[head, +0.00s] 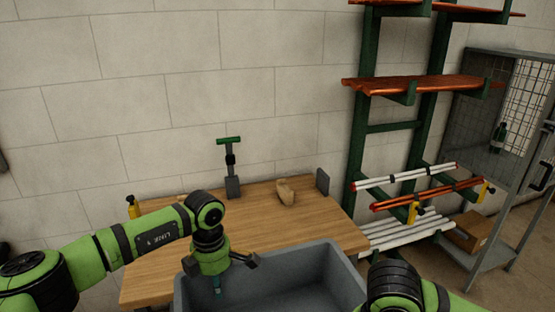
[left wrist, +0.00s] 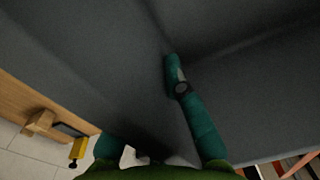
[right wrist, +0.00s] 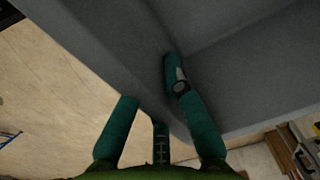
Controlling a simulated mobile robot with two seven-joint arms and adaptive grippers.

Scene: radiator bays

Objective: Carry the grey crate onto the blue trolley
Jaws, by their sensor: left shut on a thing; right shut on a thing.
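The grey crate (head: 335,268) is at the bottom of the head view, in front of the wooden bench and overlapping its near edge in the picture. The part of its inside that shows looks empty. My left gripper (head: 217,285) is shut on the crate's left wall; in the left wrist view (left wrist: 145,108) one finger is inside and another outside. My right gripper is shut on a wall of the crate in the right wrist view (right wrist: 150,92); in the head view my right arm hides it. The crate's underside is hidden. No blue trolley shows in any view.
The wooden bench (head: 255,215) bears a tan lump (head: 286,192), a grey and green upright tool (head: 232,170) and a small grey plate (head: 322,181). A green rack with orange shelves (head: 420,85) and a wire cage (head: 475,100) stand to the right.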

